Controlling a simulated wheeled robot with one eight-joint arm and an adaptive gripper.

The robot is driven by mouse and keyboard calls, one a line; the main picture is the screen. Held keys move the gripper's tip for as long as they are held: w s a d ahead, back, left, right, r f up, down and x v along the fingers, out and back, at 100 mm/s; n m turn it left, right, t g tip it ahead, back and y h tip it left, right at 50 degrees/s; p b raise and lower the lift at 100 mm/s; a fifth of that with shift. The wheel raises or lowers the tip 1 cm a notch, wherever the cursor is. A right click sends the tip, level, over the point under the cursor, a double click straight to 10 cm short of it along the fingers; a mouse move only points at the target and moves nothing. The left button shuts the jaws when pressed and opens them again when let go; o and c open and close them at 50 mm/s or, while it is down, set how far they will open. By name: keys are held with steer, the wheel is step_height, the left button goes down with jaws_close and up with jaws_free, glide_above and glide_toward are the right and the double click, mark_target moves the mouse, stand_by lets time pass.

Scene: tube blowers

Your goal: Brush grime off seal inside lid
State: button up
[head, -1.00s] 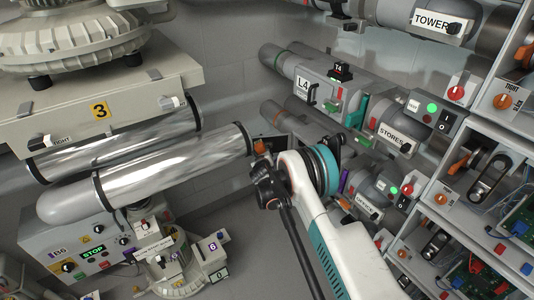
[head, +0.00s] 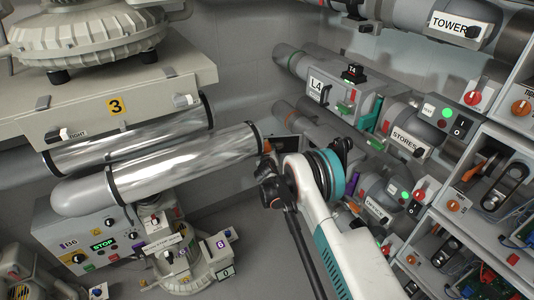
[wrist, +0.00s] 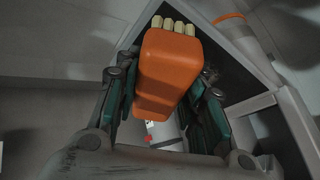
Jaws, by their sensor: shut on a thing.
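An orange brush (wrist: 172,75) with a row of short pale bristles at its far end fills the middle of the wrist view. My gripper (wrist: 166,100) is shut on its orange body, with dark green fingers on both sides. The bristles are at the dark opening of a grey box-like frame (wrist: 285,105), and I cannot tell whether they touch it. In the head view a small orange piece (head: 267,146), apparently the brush, shows beside a dark grey opening (head: 288,143). My arm hides the gripper there. I cannot make out the seal or lid clearly.
Shiny tubes (head: 185,165) run close on the left, under a big unit marked 3 (head: 115,105). A housing marked L4 (head: 318,87) and a STORES unit (head: 404,140) stand to the right. Shelves (head: 480,200) line the right edge. A B6 control box (head: 95,235) sits lower left.

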mark_target(285, 147)
steer(key=shift+w+d, duration=0.3)
steer(key=shift+d, duration=1)
steer(key=shift+w+d, duration=0.3)
steer(key=shift+d, duration=1)
steer(key=shift+w+d, duration=0.3)
steer(key=shift+d, duration=1)
steer(key=shift+a, duration=0.2)
steer(key=shift+s+a, duration=0.15)
steer(key=shift+a, duration=0.8)
steer(key=shift+s+a, duration=0.2)
steer(key=shift+a, duration=0.75)
steer(key=shift+s+a, duration=0.15)
steer(key=shift+a, duration=0.8)
steer(key=shift+c, duration=0.2)
steer(key=s+d, duration=0.1)
steer(key=s, duration=0.5)
steer(key=shift+s+d, duration=0.1)
steer(key=shift+d, duration=0.05)
